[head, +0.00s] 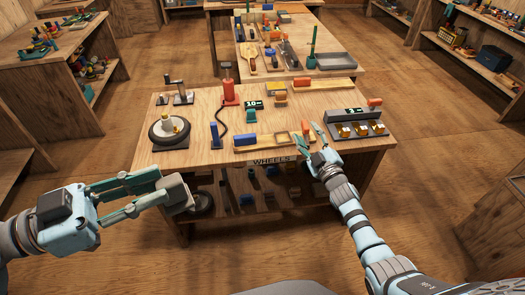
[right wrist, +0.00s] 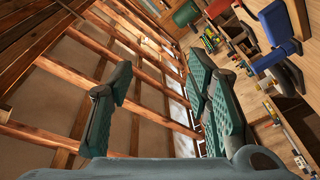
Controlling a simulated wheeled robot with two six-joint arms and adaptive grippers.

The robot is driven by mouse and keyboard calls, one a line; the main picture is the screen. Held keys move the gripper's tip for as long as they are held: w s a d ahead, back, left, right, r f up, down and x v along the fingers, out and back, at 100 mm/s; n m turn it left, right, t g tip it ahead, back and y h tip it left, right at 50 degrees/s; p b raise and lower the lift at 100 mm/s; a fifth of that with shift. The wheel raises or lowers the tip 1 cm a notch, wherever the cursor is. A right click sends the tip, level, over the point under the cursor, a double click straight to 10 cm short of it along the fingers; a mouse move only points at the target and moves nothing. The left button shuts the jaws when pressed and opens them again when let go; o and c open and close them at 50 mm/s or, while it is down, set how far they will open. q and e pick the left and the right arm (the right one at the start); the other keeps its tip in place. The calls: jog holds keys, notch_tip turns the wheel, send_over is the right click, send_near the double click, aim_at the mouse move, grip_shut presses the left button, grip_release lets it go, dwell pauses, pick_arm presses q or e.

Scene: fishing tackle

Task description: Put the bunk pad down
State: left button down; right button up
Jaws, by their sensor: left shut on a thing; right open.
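My left gripper (head: 158,192) is shut on a small dark grey block, which I take to be the bunk pad (head: 177,191). It holds the pad in the air in front of the workbench's front left corner, apart from the top as far as I can tell. The fingers hide part of the pad. My right gripper (head: 309,139) is open and empty at the bench's front edge, right of the "WHEELS" label. Its spread fingers also show in the right wrist view (right wrist: 160,105), with nothing between them.
The workbench (head: 190,98) carries a wheel on a stand (head: 169,130), a red pump (head: 230,92), a blue-ended tray (head: 262,142) and a grey rack (head: 356,130). Its middle right top has bare wood. A lower shelf holds several small items. A second table stands behind.

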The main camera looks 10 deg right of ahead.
jog(key=s+a+r+n+g+y, duration=0.1)
jog(key=s+a+r+n+y, duration=0.1)
jog(key=a+r+n+y, duration=0.4)
jog(key=s+a+r+n+g+y, duration=0.1)
jog(key=s+a+r+n+y, duration=0.1)
jog(key=r+n+y, duration=0.65)
jog(key=s+a+r+n+g+y, duration=0.2)
jog(key=a+r+n+y, duration=0.2)
jog(key=r+n, duration=0.6)
jog(key=s+a+r+n+g+y, duration=0.3)
jog(key=s+r+n+g, duration=0.15)
jog(key=n+g, duration=0.25)
jog(key=n+g+h, duration=0.5)
jog(key=n+g, duration=0.7)
jog(key=n, duration=0.3)
send_near(173, 192)
jog(key=w+x, duration=0.1)
jog(key=x, duration=0.6)
jog(key=shift+w+f+m, duration=0.1)
jog(key=shift+w+m, duration=0.05)
jog(key=shift+m, duration=0.1)
jog(key=shift+c, duration=1)
grip_shut()
pick_arm(q)
jog(key=c, duration=1.3)
grip_release()
jog(key=shift+c, duration=0.2)
